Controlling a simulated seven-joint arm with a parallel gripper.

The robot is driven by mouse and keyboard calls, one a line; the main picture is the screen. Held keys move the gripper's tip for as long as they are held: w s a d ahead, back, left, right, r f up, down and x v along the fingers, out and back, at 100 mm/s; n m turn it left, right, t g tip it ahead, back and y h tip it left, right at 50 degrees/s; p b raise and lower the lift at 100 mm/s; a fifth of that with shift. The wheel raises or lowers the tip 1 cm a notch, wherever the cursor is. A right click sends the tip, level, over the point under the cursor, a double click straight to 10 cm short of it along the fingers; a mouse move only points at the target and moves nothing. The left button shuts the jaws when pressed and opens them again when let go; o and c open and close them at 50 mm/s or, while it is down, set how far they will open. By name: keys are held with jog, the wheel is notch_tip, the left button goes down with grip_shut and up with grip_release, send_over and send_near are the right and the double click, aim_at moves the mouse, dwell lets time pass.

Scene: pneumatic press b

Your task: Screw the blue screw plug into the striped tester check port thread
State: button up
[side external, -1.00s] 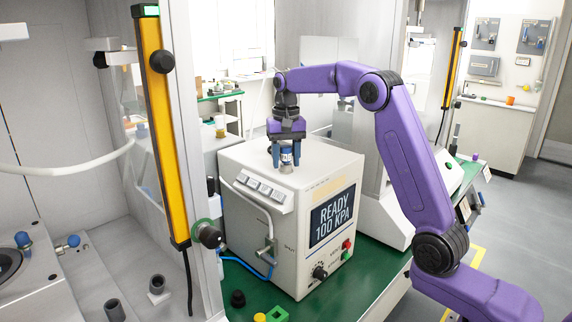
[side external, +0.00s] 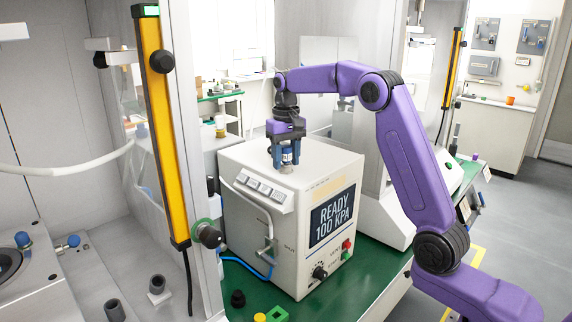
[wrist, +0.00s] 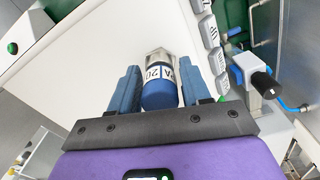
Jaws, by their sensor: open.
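The blue screw plug (wrist: 158,92) has a blue cap and a white band with dark lettering. It stands upright on top of the white tester (side external: 235,165), over a grey metal fitting (wrist: 158,57) that looks like the check port. Whether the threads are engaged cannot be told. The plug (side external: 287,155) also shows small in the side view. My gripper (side external: 287,160) points down with its blue fingers on either side of the plug. In the wrist view my gripper (wrist: 158,68) is open, with a visible gap at the left finger.
The tester's screen (side external: 332,215) reads READY 100 KPA. Buttons (side external: 262,188) and a side valve with blue tubing (side external: 262,270) are near its left edge. A yellow post (side external: 163,130) stands at left. Loose caps (side external: 238,298) lie on the green bench. The tester's top is otherwise clear.

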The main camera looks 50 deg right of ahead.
jog(key=shift+n, duration=0.8)
jog(key=shift+n, duration=0.8)
jog(key=c, duration=0.6)
jog(key=shift+m, duration=0.9)
jog(key=shift+c, duration=0.2)
jog(key=shift+m, duration=0.8)
